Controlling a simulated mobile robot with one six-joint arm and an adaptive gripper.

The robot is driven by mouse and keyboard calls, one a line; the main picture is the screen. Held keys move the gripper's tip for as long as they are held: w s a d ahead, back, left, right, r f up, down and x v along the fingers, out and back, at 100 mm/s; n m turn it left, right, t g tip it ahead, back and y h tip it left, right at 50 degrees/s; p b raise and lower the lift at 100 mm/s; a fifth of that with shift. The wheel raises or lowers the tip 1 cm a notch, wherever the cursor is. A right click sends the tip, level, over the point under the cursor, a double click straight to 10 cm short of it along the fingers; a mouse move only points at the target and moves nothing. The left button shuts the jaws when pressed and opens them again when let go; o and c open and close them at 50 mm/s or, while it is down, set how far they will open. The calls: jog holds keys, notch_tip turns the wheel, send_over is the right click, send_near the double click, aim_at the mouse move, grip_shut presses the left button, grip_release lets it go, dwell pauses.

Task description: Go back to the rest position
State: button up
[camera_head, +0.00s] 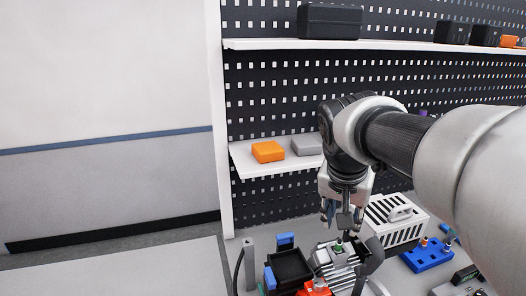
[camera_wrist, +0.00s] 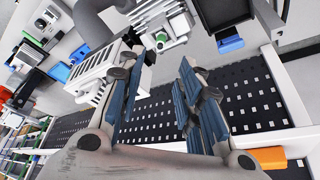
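My gripper (camera_head: 344,222) points down above the cluttered work surface in the head view, with my arm coming in from the right. In the wrist view its two blue-padded fingers (camera_wrist: 156,78) stand apart with nothing held between them. A grey finned metal unit with a green part on top (camera_head: 338,250) lies below the gripper. It also shows beyond the fingertips in the wrist view (camera_wrist: 163,20). The gripper partly covers this area in the head view, and I cannot tell the exact gap.
A white slotted box (camera_head: 398,222) stands right of the gripper, with a blue fixture (camera_head: 428,254) beyond it. A black tray with blue tabs (camera_head: 289,268) is at left. Behind, a pegboard shelf (camera_head: 262,166) holds an orange box (camera_head: 267,151) and a grey box (camera_head: 306,145).

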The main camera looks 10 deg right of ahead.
jog(key=s+a+f+n+y, duration=0.1)
jog(key=s+a+f+n, duration=0.2)
jog(key=s, duration=0.7)
jog(key=s+a+f+n+t+y, duration=0.1)
jog(key=s+a+f+n, duration=0.2)
jog(key=s, duration=0.7)
jog(key=shift+s+a+f+n+y, duration=0.3)
jog(key=shift+f+n, duration=0.1)
jog(key=shift+f, duration=0.3)
